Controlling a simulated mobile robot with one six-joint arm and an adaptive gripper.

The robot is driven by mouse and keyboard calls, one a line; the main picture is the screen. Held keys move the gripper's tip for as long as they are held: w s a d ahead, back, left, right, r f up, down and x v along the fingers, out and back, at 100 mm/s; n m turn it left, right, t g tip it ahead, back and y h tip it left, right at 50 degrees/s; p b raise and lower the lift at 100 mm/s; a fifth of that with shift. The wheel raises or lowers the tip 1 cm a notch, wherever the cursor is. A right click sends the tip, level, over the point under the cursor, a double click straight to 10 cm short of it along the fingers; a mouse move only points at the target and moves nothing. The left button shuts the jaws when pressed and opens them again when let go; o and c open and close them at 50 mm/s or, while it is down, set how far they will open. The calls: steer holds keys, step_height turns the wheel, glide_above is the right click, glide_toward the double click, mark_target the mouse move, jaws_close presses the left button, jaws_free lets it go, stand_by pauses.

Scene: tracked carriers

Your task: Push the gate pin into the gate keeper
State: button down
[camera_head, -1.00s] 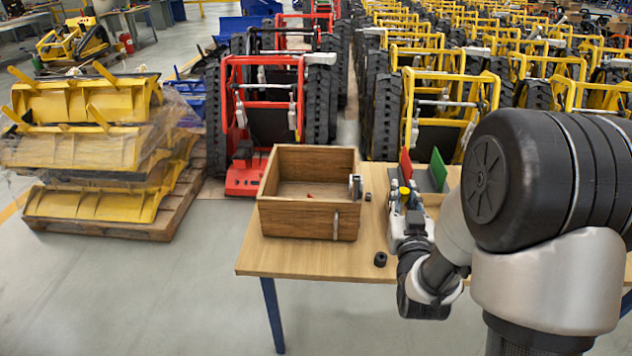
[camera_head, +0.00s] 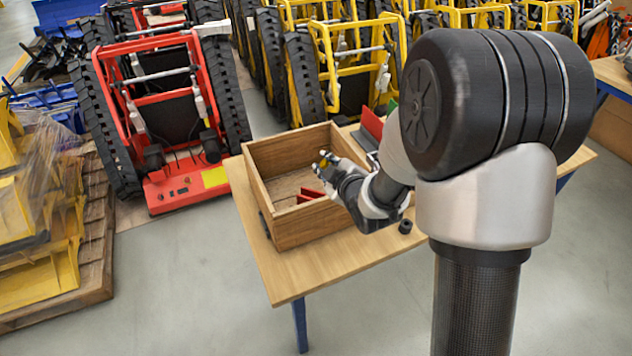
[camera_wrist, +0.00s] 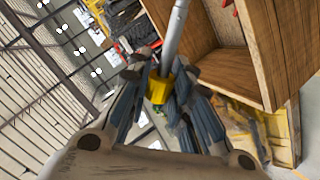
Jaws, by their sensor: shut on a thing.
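My gripper (camera_wrist: 158,95) is shut on a yellow piece (camera_wrist: 158,87) with a grey rod running up from it in the wrist view. I take this yellow piece and rod to be the gate pin. In the head view my gripper (camera_head: 326,160) is over the right part of an open wooden box (camera_head: 290,232), with a small spot of yellow at its tip. In the wrist view the box's wooden wall (camera_wrist: 285,50) is right of the rod. I cannot make out the gate keeper, or whether the rod touches anything.
The box stands on a wooden table (camera_head: 290,283). A red piece (camera_head: 309,196) shows in the box. A small black cylinder (camera_head: 405,226) lies on the table to the right. A red panel (camera_head: 372,121) stands behind my arm.

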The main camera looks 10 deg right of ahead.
steer(key=f+n, duration=0.1)
steer(key=n, duration=0.2)
steer(key=f+n+g, duration=0.1)
steer(key=f+n, duration=0.1)
steer(key=n, duration=0.1)
steer(key=s+a+f+n+y, duration=0.1)
steer(key=f+n, duration=0.1)
steer(key=n, duration=0.1)
steer(key=shift+a+f+g, duration=0.1)
steer(key=shift+f+g, duration=0.15)
steer(key=shift+g, duration=0.05)
steer(key=shift+w+b, duration=0.1)
steer(key=shift+b, duration=0.3)
steer(key=shift+w+d, duration=0.3)
steer(key=shift+d, duration=0.6)
steer(key=shift+w+d, duration=0.25)
steer(key=shift+d, duration=0.7)
steer(key=shift+w+d, duration=0.3)
steer(key=shift+d, duration=0.6)
steer(key=shift+b, duration=0.9)
steer(key=shift+d, duration=0.2)
steer(key=shift+w+d, duration=0.2)
steer(key=shift+d, duration=0.3)
steer(key=shift+w+d, duration=0.15)
steer(key=shift+d, duration=0.3)
steer(key=shift+d, duration=0.1)
